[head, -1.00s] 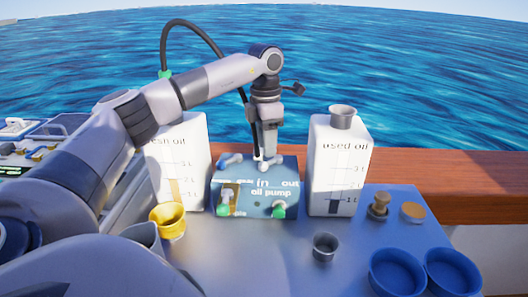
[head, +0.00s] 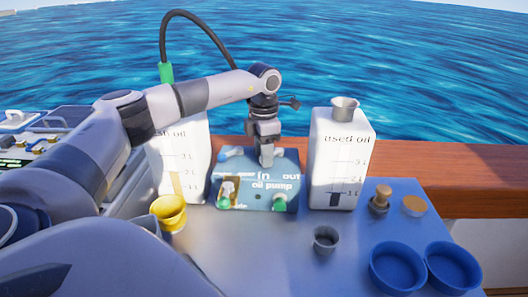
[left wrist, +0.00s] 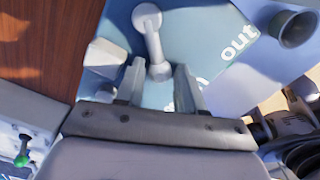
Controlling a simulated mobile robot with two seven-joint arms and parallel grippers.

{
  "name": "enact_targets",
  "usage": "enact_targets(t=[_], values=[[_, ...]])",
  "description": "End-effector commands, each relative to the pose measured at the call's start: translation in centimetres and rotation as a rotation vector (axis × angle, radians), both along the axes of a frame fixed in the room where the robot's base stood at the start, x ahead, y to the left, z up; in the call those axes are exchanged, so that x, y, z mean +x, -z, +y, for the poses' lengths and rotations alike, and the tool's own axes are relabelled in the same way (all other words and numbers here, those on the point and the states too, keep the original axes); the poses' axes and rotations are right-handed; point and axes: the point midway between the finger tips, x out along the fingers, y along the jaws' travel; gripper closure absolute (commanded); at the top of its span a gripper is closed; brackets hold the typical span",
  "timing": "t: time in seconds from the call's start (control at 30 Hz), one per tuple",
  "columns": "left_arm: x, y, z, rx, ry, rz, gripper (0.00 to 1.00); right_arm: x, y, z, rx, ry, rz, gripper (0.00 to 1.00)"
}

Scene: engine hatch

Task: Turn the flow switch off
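The blue oil pump box (head: 240,160) stands on the grey table between two white oil containers, with "in" and "out" lettered on it. In the left wrist view, a pale grey lever with round ends (left wrist: 153,42), apparently the flow switch, lies on the pump's blue top (left wrist: 195,45). My left gripper (head: 266,160) points down over the back of the pump top. In the left wrist view its two fingers (left wrist: 158,82) are apart, with the lever's near end between their tips. I cannot tell whether they touch it. My right gripper is not in view.
The fresh oil container (head: 182,165) and used oil container (head: 340,160) flank the pump closely. A yellow cup (head: 169,212), a small grey cup (head: 325,240) and two blue bowls (head: 396,267) stand in front. A wooden rail (head: 440,180) runs behind.

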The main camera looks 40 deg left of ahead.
Motion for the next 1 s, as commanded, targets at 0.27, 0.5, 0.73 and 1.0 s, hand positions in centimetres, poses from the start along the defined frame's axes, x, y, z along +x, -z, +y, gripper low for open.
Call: enact_targets(t=[0.27,0.5,0.73,1.0], values=[[0.0,0.0,0.0,0.000,0.000,0.001,1.00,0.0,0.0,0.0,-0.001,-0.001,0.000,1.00],[0.0,-0.1,-0.2,0.000,-0.033,0.002,1.00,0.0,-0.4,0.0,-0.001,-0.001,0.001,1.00],[0.0,-0.2,-1.0,-0.001,-0.158,0.004,1.00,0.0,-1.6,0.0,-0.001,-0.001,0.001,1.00],[0.2,-0.3,-2.3,-0.002,-0.385,0.003,1.00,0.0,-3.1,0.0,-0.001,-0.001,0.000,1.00]])
